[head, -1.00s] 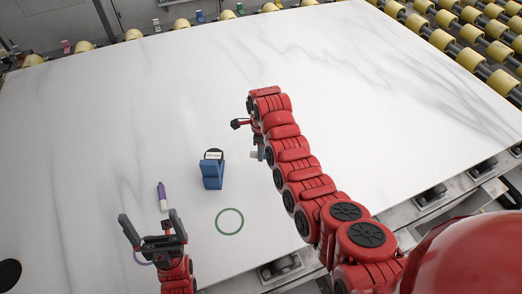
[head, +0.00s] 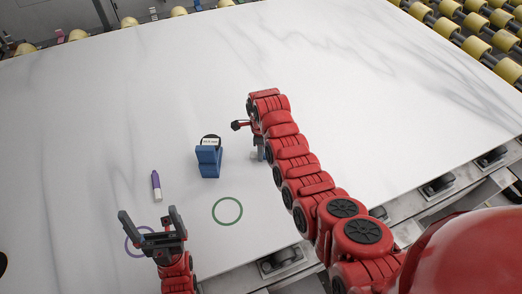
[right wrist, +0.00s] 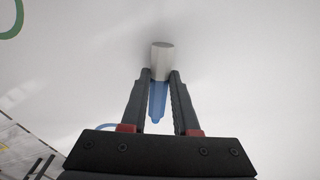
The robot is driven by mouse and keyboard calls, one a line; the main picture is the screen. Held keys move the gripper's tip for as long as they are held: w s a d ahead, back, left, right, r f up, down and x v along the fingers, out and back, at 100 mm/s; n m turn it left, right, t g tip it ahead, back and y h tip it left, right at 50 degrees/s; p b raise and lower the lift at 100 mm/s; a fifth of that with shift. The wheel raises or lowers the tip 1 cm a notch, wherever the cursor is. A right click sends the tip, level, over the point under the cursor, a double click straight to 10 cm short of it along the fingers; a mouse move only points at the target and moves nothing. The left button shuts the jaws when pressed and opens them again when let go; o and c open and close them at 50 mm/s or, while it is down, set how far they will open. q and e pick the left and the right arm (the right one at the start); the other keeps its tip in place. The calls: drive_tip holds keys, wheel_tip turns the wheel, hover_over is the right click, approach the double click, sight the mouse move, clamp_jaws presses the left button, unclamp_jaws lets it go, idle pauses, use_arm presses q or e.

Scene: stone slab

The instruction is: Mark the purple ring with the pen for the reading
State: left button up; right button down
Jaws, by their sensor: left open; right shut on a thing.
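The purple ring (head: 127,242) is drawn on the slab at the lower left of the head view, partly hidden behind my left gripper. My left gripper (head: 148,213) is open and empty, over the ring in the picture. A purple and white pen (head: 156,186) lies on the slab just beyond it. My right gripper (head: 258,150) is by the middle of the slab; in the right wrist view (right wrist: 159,80) it is shut on a blue pen (right wrist: 158,100) with a pale grey end. A green ring (head: 227,211) lies between the two arms.
A blue device (head: 209,160) with a white label stands on the white slab (head: 380,90), left of my right gripper. Rollers (head: 490,38) border the slab. The slab's right half is clear beyond my right arm.

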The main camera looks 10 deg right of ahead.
drive_tip(key=c, duration=0.6)
unclamp_jaws()
wheel_tip(320, 180, up, 5)
drive_tip(key=shift+w+r+b, duration=0.1)
drive_tip(key=shift+b, duration=0.6)
drive_tip(key=shift+r+p, duration=3.5)
drive_tip(key=shift+r, duration=2.6)
drive_tip(key=shift+s, duration=0.2)
